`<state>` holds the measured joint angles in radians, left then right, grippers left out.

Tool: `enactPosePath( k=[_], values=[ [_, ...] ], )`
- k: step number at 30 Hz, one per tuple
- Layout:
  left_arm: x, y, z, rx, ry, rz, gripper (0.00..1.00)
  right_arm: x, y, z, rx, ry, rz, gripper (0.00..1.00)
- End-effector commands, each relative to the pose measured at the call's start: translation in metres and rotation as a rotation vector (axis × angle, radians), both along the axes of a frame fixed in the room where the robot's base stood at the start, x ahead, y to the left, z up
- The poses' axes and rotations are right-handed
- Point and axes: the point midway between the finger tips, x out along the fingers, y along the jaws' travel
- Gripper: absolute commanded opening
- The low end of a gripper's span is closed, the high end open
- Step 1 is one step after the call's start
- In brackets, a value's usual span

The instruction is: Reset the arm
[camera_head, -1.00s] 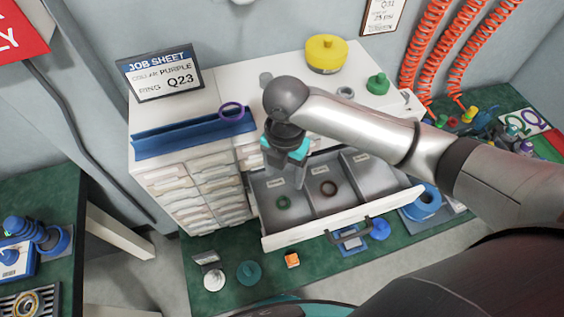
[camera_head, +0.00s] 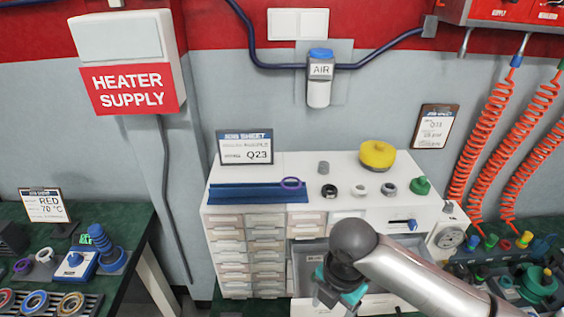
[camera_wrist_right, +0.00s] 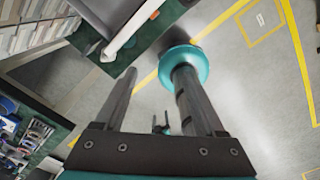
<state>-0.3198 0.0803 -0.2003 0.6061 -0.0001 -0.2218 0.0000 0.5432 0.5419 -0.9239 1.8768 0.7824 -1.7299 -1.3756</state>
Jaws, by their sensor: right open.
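My right arm comes in from the lower right of the head view. Its gripper (camera_head: 338,298) points down in front of the white cabinet (camera_head: 330,217), over the open drawer (camera_head: 305,262), and hides much of it. In the right wrist view the gripper (camera_wrist_right: 157,82) has its two fingers apart with nothing between them. A teal round thing (camera_wrist_right: 184,66) shows behind the right-hand finger; I cannot tell whether they touch. My left gripper is not in view.
Orange coiled hoses (camera_head: 487,150) hang at right. A green bench (camera_head: 130,225) stands at left.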

Motion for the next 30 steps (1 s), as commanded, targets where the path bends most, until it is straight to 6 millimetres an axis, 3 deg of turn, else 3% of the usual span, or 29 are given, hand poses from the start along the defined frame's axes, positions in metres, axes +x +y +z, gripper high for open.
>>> enactPosePath(
  k=[5, 11, 15, 21, 30],
  values=[
    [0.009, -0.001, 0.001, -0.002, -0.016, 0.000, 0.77, -0.019, 0.026, -0.005, 0.092, -0.017, -0.179, 0.72],
    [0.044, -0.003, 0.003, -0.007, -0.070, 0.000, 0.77, -0.037, 0.046, -0.006, 0.205, -0.029, -0.480, 0.72],
    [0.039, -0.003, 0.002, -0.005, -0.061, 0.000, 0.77, -0.051, 0.050, -0.004, 0.289, -0.028, -0.795, 0.72],
    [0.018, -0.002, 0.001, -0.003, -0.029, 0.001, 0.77, -0.071, 0.026, -0.003, 0.361, -0.025, -1.303, 0.72],
    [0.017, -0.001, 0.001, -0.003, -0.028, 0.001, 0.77, -0.106, -0.032, -0.005, 0.361, -0.069, -1.886, 0.72]
  ],
)
